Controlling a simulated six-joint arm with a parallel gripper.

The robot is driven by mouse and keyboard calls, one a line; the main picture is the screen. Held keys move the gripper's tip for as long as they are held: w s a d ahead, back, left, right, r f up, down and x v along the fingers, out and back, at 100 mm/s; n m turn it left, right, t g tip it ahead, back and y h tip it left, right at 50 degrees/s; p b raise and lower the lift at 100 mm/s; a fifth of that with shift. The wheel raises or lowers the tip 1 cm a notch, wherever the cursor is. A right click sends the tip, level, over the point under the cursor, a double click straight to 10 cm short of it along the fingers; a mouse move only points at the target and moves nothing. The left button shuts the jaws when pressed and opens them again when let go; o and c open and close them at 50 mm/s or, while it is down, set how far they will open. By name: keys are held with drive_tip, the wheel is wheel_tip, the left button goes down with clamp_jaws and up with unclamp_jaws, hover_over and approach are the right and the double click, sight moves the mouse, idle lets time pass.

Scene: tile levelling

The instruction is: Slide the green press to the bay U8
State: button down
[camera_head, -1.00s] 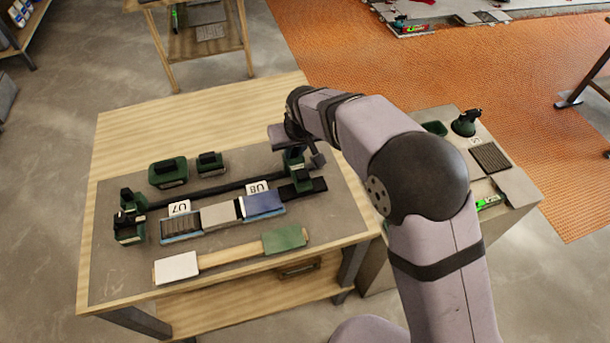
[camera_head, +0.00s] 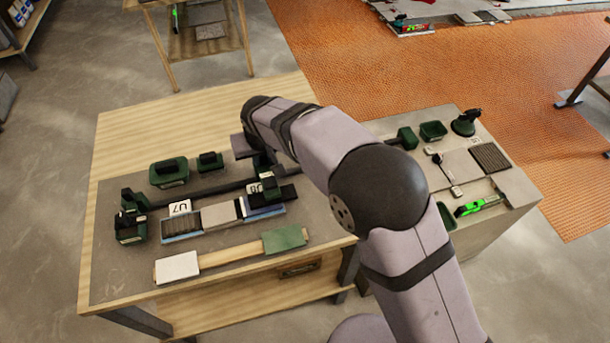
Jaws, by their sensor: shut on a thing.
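The green press (camera_head: 269,188) sits on the dark rail (camera_head: 224,188), with its front part beside the U8 label and over the blue-edged strip. It partly covers the U8 label (camera_head: 254,188). My gripper (camera_head: 262,153) is shut on the upper part of the press; the fingertips are mostly hidden by my wrist. The U7 label (camera_head: 180,207) stands farther left along the rail, fully readable.
A green-black unit (camera_head: 130,226) stands at the rail's left end. A white-and-green-ended wooden bar (camera_head: 232,254) lies in front. A side table (camera_head: 500,225) holds tools at right.

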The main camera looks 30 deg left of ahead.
drive_tip(key=shift+s+a, duration=1.15)
drive_tip(key=c, duration=1.7)
unclamp_jaws()
drive_tip(key=shift+r, duration=0.1)
drive_tip(key=shift+r+p, duration=2.7)
drive_tip(key=shift+r, duration=0.75)
